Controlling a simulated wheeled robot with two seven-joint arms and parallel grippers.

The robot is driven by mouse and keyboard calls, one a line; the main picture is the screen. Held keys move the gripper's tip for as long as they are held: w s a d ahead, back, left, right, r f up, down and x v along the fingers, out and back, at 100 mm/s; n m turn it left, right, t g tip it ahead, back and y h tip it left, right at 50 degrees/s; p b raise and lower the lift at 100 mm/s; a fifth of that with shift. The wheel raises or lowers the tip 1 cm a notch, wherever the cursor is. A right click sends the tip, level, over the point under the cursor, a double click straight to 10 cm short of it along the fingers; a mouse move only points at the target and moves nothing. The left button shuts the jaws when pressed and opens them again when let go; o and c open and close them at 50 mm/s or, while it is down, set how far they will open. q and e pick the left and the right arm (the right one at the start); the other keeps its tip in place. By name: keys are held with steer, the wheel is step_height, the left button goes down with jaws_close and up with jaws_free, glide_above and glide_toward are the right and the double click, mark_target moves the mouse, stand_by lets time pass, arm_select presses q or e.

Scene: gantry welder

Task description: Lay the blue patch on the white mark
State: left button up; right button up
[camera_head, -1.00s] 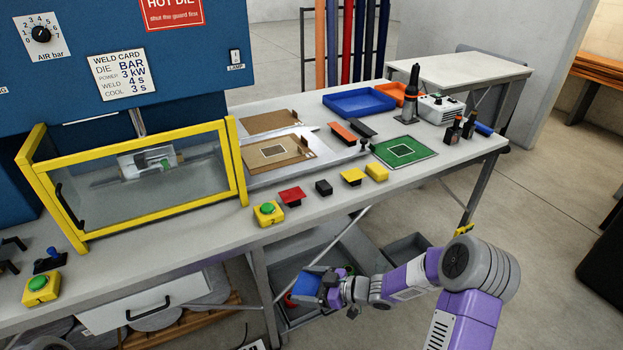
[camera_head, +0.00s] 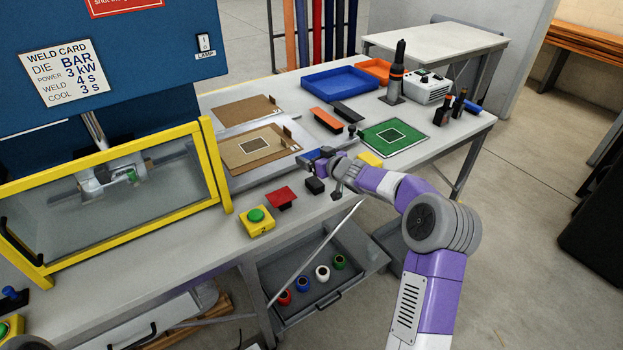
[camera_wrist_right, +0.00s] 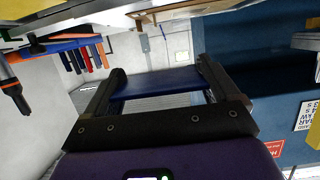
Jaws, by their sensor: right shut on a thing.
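My right gripper (camera_head: 316,158) is shut on the blue patch (camera_head: 311,155). The patch is small and partly hidden by the gripper in the head view; in the right wrist view it shows as a dark blue piece (camera_wrist_right: 158,80) between the two fingers. The gripper is over the table, just right of the brown board (camera_head: 230,157). A white outlined square mark (camera_head: 255,145) is on that board, left of the patch. The green mat (camera_head: 378,146) also bears a white outlined square (camera_head: 392,136), to the right of the gripper. My left gripper is not in view.
An orange block (camera_head: 326,119) lies behind the gripper. The yellow-framed guard (camera_head: 209,165) is left of the board. A blue tray (camera_head: 346,82) stands behind.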

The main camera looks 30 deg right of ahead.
mark_target(313, 180)
steer(key=shift+s, duration=0.1)
step_height(313, 180, down, 8)
steer(key=b, duration=0.5)
steer(key=shift+f, duration=0.8)
steer(key=shift+f+b, duration=0.15)
steer(key=shift+b, duration=0.15)
steer(key=o, duration=0.8)
steer(key=shift+c, duration=0.2)
